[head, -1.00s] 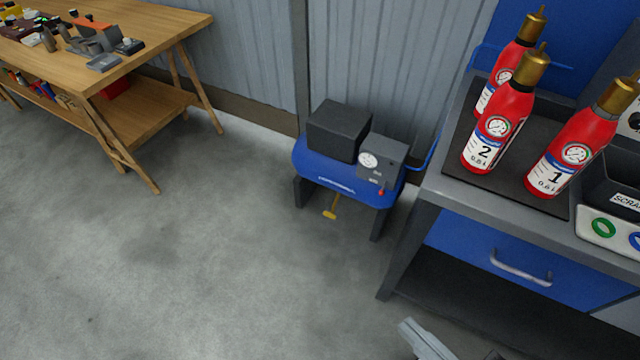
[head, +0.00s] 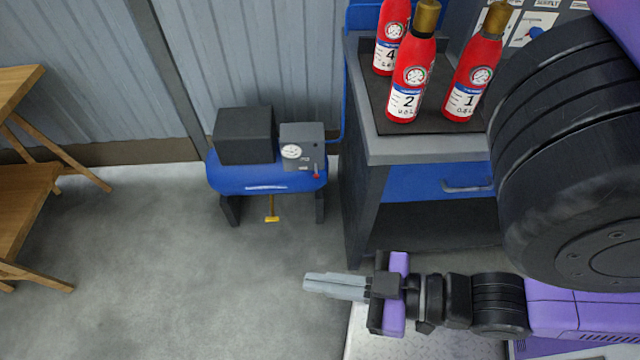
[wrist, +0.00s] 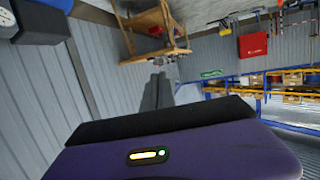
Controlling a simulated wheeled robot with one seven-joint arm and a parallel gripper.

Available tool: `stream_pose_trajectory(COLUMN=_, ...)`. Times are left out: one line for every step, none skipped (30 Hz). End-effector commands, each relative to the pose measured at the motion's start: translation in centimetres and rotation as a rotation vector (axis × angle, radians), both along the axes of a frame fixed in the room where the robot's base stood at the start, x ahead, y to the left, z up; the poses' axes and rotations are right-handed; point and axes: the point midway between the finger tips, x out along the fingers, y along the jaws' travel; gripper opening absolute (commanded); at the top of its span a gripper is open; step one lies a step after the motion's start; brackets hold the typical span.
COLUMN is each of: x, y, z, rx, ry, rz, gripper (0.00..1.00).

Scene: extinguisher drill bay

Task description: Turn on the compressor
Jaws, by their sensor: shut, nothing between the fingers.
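The compressor (head: 266,180) stands on the floor against the wall, left of the bench. It has a blue tank, a black motor block (head: 244,135) and a grey control box (head: 302,147) with a white gauge and a small red part at its lower right. A yellow part hangs under the tank. My gripper (head: 306,283) is shut and empty. It points left, in front of the bench and nearer to me than the compressor, apart from it. In the wrist view the gripper fingers (wrist: 158,90) show, and part of the compressor (wrist: 38,22) is at the upper left.
The grey bench (head: 400,150) with a blue drawer carries red extinguishers (head: 410,85) right of the compressor. A wooden table (head: 25,180) stands at the left. The floor between table and compressor is clear. A red box (wrist: 252,46) shows in the wrist view.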

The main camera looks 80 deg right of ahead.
Motion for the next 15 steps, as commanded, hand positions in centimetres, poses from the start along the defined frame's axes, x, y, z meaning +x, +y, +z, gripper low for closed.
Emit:
stream_pose_trajectory(x=0.2, y=-0.2, z=-1.1, rx=0.013, ry=-0.007, rz=-0.013, gripper=0.00)
stream_pose_trajectory(x=0.4, y=-0.4, z=-1.8, rx=0.028, ry=-0.014, rz=-0.024, gripper=0.00)
stream_pose_trajectory(x=0.6, y=-0.8, z=-3.2, rx=0.054, ry=-0.025, rz=-0.044, gripper=0.00)
stream_pose_trajectory(x=0.9, y=-1.2, z=-4.3, rx=0.079, ry=-0.036, rz=-0.064, gripper=0.00)
stream_pose_trajectory(x=1.2, y=-1.7, z=-5.7, rx=0.108, ry=-0.050, rz=-0.087, gripper=0.00)
stream_pose_trajectory(x=1.7, y=-2.4, z=-7.7, rx=0.155, ry=-0.072, rz=-0.121, gripper=0.00)
stream_pose_trajectory(x=2.1, y=-3.1, z=-9.3, rx=0.194, ry=-0.092, rz=-0.150, gripper=0.00)
stream_pose_trajectory(x=2.5, y=-3.8, z=-11.1, rx=0.238, ry=-0.113, rz=-0.179, gripper=0.00)
stream_pose_trajectory(x=3.1, y=-4.9, z=-13.3, rx=0.296, ry=-0.145, rz=-0.221, gripper=0.00)
stream_pose_trajectory(x=3.5, y=-5.7, z=-15.0, rx=0.340, ry=-0.172, rz=-0.251, gripper=0.00)
stream_pose_trajectory(x=4.0, y=-6.6, z=-16.6, rx=0.385, ry=-0.198, rz=-0.280, gripper=0.00)
stream_pose_trajectory(x=4.6, y=-7.9, z=-18.7, rx=0.446, ry=-0.236, rz=-0.318, gripper=0.00)
stream_pose_trajectory(x=5.0, y=-8.9, z=-20.2, rx=0.490, ry=-0.267, rz=-0.345, gripper=0.00)
stream_pose_trajectory(x=5.4, y=-9.9, z=-21.7, rx=0.536, ry=-0.297, rz=-0.371, gripper=0.00)
stream_pose_trajectory(x=5.9, y=-11.2, z=-23.7, rx=0.597, ry=-0.339, rz=-0.405, gripper=0.00)
